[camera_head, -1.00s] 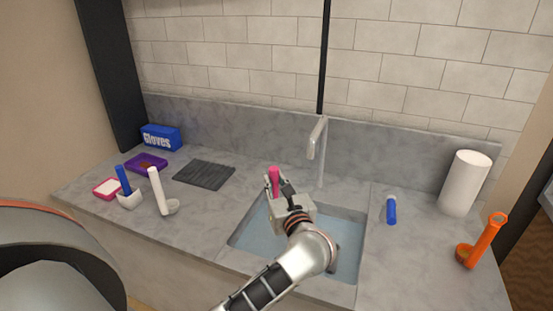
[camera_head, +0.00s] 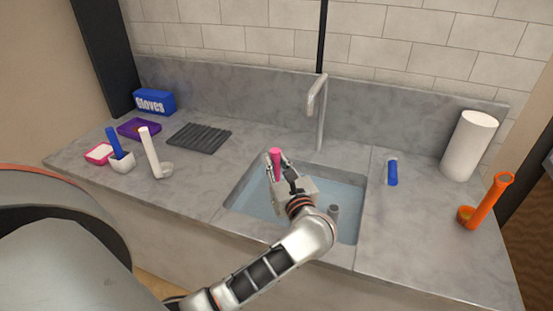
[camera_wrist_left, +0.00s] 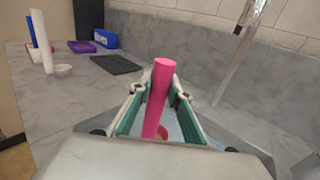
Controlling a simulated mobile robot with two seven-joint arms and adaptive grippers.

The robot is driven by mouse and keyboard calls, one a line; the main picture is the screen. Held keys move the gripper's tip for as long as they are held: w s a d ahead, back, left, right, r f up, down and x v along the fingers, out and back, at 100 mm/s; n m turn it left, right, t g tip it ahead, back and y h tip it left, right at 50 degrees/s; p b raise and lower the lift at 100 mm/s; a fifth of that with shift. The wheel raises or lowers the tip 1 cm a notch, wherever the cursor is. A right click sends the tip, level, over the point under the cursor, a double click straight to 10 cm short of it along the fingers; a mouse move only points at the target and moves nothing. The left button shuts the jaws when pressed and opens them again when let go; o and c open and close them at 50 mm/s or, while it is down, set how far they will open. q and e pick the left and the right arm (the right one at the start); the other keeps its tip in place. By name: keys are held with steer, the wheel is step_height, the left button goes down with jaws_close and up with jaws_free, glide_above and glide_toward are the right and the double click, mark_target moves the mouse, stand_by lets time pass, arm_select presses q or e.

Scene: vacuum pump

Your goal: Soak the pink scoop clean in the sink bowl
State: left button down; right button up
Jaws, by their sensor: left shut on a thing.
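The pink scoop (camera_head: 275,160) is upright between the fingers of my left gripper (camera_head: 278,172), which is shut on its handle over the sink bowl (camera_head: 240,195). In the left wrist view the pink handle (camera_wrist_left: 158,95) stands between the two green-lined fingers (camera_wrist_left: 160,105), and a bit of pink cup shows low behind them. The bowl holds bluish water. The gripper hides the scoop's lower end in the head view, so I cannot tell how deep it is. My right gripper is not in view.
White (camera_head: 152,155), blue (camera_head: 115,145) and orange (camera_head: 490,200) scoops, a dark ribbed mat (camera_head: 200,138), a blue item (camera_head: 393,173) and a paper roll (camera_head: 470,145) stand around.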

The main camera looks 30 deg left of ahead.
arm_select(q)
step_height(320, 180, down, 2)
steer(key=shift+f+b, duration=0.1)
steer(key=shift+b, duration=0.5)
step_height(320, 180, down, 4)
steer(key=b, duration=0.3)
steer(key=shift+f, duration=0.2)
steer(key=shift+f+b, duration=0.7)
steer(key=shift+f, duration=0.2)
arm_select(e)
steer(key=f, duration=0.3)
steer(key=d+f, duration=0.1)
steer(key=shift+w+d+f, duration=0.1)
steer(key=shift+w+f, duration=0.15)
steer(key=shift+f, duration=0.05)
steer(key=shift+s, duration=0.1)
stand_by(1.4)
